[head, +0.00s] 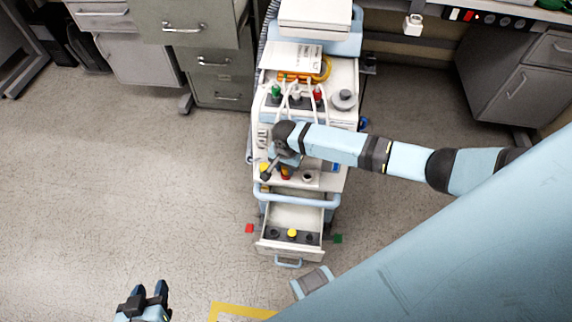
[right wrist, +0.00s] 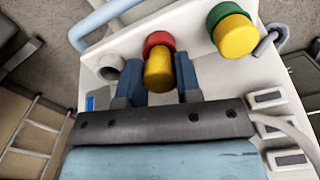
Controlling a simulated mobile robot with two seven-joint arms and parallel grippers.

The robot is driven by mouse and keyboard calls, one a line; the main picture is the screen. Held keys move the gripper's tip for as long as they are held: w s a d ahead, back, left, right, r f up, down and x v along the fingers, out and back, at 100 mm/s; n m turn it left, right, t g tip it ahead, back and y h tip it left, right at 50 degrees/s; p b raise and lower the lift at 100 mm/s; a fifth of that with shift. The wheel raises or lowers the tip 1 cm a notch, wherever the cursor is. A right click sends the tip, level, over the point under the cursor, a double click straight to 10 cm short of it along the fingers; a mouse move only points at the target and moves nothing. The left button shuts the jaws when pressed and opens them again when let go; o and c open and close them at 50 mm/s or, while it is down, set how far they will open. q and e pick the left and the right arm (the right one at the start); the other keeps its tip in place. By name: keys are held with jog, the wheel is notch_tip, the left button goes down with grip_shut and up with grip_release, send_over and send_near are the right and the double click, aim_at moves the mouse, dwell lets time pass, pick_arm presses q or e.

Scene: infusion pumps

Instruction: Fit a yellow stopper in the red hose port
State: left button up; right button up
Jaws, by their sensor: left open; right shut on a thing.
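The red hose port (right wrist: 159,39) shows as a red ring in the right wrist view. A yellow stopper (right wrist: 159,72) is lined up with it and overlaps the ring; I cannot tell how deep it sits. My right gripper (right wrist: 158,82) is shut on this stopper, one finger on each side. In the head view my right gripper (head: 287,161) is over the cart's front shelf and partly hides the port. A second yellow stopper (right wrist: 236,36) sits at a green-ringed port (right wrist: 219,14). My left gripper (head: 148,298) is open and empty, low at the left, away from the cart.
A grey open port (right wrist: 110,67) stands beside the red one. The cart's open drawer (head: 268,244) holds another yellow stopper (head: 291,233) and dark round pieces. Coloured connectors and hoses (head: 296,92) stand further back on the cart. The floor (head: 130,190) to the left is clear.

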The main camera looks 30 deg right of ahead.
pick_arm(q)
jog(key=shift+f, duration=0.1)
pick_arm(e)
jog(key=shift+f, duration=0.65)
pick_arm(q)
jog(key=shift+s, duration=0.1)
pick_arm(e)
jog(key=shift+s+f, duration=0.2)
jog(key=shift+f, duration=0.05)
jog(key=o, duration=1.1)
jog(key=shift+f, duration=0.1)
jog(key=shift+c, duration=0.2)
pick_arm(q)
jog(key=shift+a, duration=0.15)
pick_arm(e)
jog(key=shift+o, duration=0.3)
jog(key=shift+f, duration=0.1)
pick_arm(q)
jog(key=shift+f, duration=0.1)
pick_arm(e)
jog(key=shift+d+f, duration=0.1)
jog(key=shift+d, duration=0.05)
jog(key=shift+w+r, duration=0.1)
jog(key=shift+r, duration=0.1)
